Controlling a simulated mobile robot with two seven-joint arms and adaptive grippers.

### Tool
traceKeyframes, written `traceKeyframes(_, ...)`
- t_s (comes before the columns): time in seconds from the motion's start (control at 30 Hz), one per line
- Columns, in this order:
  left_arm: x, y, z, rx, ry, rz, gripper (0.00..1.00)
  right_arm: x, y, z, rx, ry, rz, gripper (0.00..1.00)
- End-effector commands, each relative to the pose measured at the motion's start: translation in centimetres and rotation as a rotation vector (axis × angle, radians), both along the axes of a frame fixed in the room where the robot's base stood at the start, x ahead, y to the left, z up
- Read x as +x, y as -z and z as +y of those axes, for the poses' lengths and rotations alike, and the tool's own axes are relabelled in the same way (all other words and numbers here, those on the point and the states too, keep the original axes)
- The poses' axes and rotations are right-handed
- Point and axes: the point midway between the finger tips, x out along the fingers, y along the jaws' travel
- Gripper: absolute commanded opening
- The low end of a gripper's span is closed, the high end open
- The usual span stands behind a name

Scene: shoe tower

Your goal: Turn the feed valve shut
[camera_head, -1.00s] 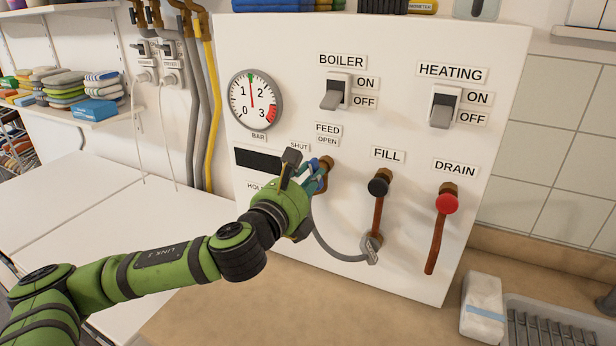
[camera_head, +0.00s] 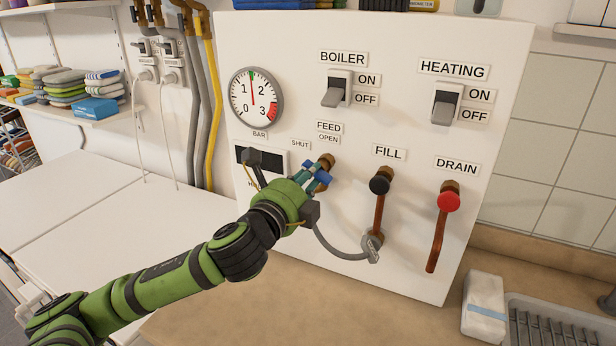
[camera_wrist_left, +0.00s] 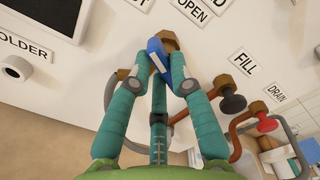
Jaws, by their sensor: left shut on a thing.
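The feed valve has a brass body (camera_head: 327,160) and a blue handle (camera_head: 324,179), below the FEED and OPEN labels on the white panel. The SHUT label (camera_head: 300,144) is to its upper left. My left gripper (camera_head: 317,174) is shut on the blue handle. In the left wrist view, the teal fingers of my left gripper (camera_wrist_left: 168,82) close around the blue handle (camera_wrist_left: 158,54), with the brass body (camera_wrist_left: 169,40) just beyond. The fingers cover part of the handle, so its exact angle is hard to tell. My right gripper is out of view.
To the right are the black FILL knob (camera_head: 379,186) and red DRAIN knob (camera_head: 448,201). A grey hose (camera_head: 335,247) curves below my left gripper. A pressure gauge (camera_head: 256,97) is at upper left. A white package (camera_head: 484,305) lies on the counter (camera_head: 400,310).

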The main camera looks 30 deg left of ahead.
Motion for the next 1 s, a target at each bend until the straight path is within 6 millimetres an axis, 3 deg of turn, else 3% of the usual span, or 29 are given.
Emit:
traceKeyframes(0.5,0.01,0.33,-0.1,-0.389,-0.001,-0.021,0.0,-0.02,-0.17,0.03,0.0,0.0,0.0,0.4)
traceKeyframes(1.0,0.02,0.35,-0.13,-0.491,0.0,-0.028,0.0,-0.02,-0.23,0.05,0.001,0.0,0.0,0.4)
